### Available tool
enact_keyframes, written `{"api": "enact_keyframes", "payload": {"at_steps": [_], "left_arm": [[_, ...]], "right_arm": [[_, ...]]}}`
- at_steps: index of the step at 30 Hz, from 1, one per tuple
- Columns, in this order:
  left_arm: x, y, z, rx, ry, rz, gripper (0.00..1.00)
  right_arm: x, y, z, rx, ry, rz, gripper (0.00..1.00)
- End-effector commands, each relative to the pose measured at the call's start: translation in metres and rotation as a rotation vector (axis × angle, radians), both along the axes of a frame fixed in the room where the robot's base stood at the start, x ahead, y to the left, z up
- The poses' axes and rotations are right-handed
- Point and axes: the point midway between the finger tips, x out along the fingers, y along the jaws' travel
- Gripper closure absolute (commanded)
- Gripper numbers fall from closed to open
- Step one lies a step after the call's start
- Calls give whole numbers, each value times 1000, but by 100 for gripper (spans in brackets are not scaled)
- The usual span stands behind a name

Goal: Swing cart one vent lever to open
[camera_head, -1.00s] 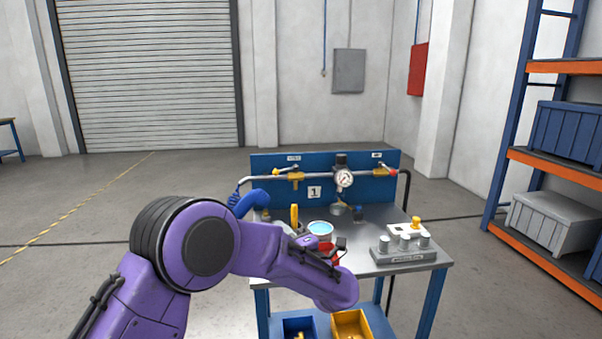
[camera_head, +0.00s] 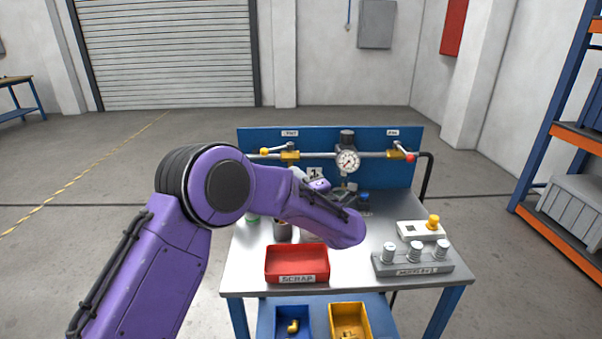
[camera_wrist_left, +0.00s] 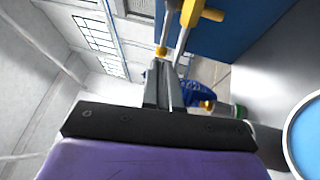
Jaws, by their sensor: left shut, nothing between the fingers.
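The lever points left, roughly along the pipe. My left gripper (camera_wrist_left: 163,76) is shut and empty; in the left wrist view its fingertips are close to the yellow knob (camera_wrist_left: 160,50). I cannot tell whether they touch. My right gripper is not in view.
A pressure gauge (camera_head: 347,162) and a red-knobbed lever (camera_head: 405,152) are on the same pipe. On the cart top are a red scrap tray (camera_head: 297,262) and a grey block with several metal posts (camera_head: 412,264). Blue and yellow bins are below.

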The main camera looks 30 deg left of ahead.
Motion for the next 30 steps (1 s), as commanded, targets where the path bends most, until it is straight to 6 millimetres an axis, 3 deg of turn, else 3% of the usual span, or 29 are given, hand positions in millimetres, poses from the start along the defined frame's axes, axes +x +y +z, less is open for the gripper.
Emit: {"api": "enact_keyframes", "payload": {"at_steps": [6,13,18,30], "left_arm": [[25,44,11,-1,4,5,100],[43,78,18,-1,3,5,100],[48,87,18,0,2,5,100],[48,87,17,0,3,4,100]], "right_arm": [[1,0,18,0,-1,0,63],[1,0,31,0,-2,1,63],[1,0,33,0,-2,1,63],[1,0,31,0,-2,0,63]]}}
